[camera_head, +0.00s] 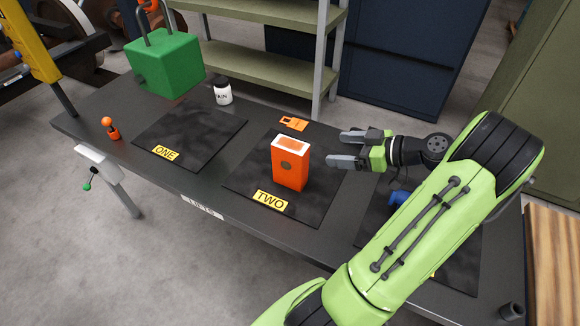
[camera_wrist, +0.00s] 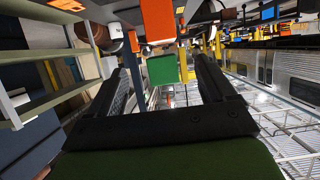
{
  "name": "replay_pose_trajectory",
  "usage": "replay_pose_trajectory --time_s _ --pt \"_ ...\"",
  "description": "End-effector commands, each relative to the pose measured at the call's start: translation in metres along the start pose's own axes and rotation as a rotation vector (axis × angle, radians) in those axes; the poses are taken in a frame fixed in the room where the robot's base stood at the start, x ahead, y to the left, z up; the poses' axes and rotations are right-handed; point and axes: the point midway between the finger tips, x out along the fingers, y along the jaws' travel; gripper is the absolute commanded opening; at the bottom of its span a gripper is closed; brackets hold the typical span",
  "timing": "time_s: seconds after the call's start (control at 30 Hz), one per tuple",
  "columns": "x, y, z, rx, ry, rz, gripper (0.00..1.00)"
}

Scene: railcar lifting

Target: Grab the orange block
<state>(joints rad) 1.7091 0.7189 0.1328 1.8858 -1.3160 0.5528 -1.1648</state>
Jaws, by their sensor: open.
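The orange block (camera_head: 290,165) stands upright on the dark mat labelled TWO (camera_head: 240,181). In the wrist view, the orange block (camera_wrist: 158,20) shows at the top, beyond and between the open fingers (camera_wrist: 170,80).
A flat orange piece (camera_head: 293,124) lies behind the block. A white jar (camera_head: 223,92) with a dark lid and a small orange-knobbed item (camera_head: 111,128) stand farther left. A green block (camera_head: 166,66) with a handle is at the back left. A blue item (camera_head: 399,197) is partly behind my arm.

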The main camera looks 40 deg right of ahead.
Motion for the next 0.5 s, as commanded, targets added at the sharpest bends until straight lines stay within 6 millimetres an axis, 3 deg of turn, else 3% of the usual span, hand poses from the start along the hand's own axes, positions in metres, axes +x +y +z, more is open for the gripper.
replay_pose_trajectory --time_s 0.3,0.5 --pt "0.078 -0.002 0.001 -0.001 0.0 -0.009 0.83" --pt "0.104 -0.002 -0.001 0.0 -0.001 -0.006 0.83"
